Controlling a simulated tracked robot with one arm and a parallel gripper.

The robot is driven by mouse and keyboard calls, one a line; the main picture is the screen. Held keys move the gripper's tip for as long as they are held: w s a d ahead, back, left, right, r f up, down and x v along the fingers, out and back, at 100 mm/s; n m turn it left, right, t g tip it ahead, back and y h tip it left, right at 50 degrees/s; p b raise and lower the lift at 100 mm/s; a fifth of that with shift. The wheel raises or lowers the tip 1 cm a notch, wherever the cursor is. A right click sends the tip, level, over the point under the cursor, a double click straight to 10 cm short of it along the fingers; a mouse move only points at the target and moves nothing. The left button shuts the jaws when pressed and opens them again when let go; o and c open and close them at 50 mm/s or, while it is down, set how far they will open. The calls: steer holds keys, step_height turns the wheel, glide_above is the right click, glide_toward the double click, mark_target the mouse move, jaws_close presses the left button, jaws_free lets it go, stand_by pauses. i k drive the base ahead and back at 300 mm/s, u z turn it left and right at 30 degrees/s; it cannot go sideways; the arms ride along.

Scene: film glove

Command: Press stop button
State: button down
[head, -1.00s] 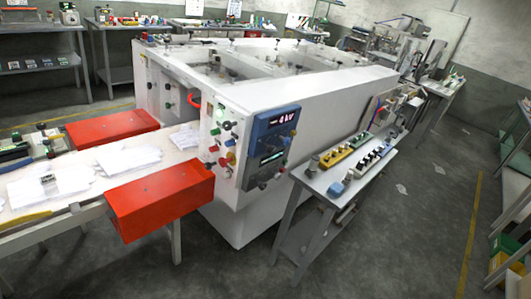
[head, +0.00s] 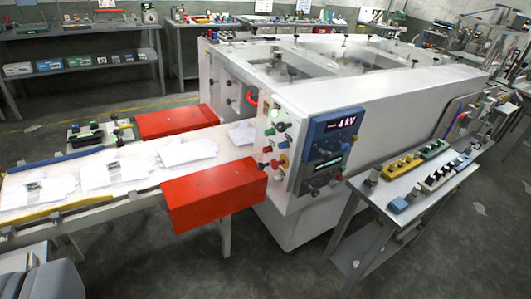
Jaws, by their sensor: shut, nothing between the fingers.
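The white machine (head: 380,104) stands in the middle with a control panel (head: 294,168) on its near end. Several small coloured buttons and knobs sit there, including a green one (head: 281,127) and red ones (head: 275,163). I cannot tell which is the stop button, as no label is readable. A blue display unit (head: 318,135) reading "4 kV" is to their right. My gripper is not in view, and nothing visible touches the panel.
A conveyor with white gloves (head: 118,170) runs left from the machine, between red guards (head: 214,196) (head: 175,121). A grey side table (head: 400,187) with button boxes (head: 440,176) stands at right. A grey rounded object (head: 50,282) is at lower left. Floor in front is clear.

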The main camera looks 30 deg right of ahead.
mark_target(268, 148)
steer(key=z, duration=0.05)
steer(key=i, duration=1.65)
steer(key=u, duration=0.1)
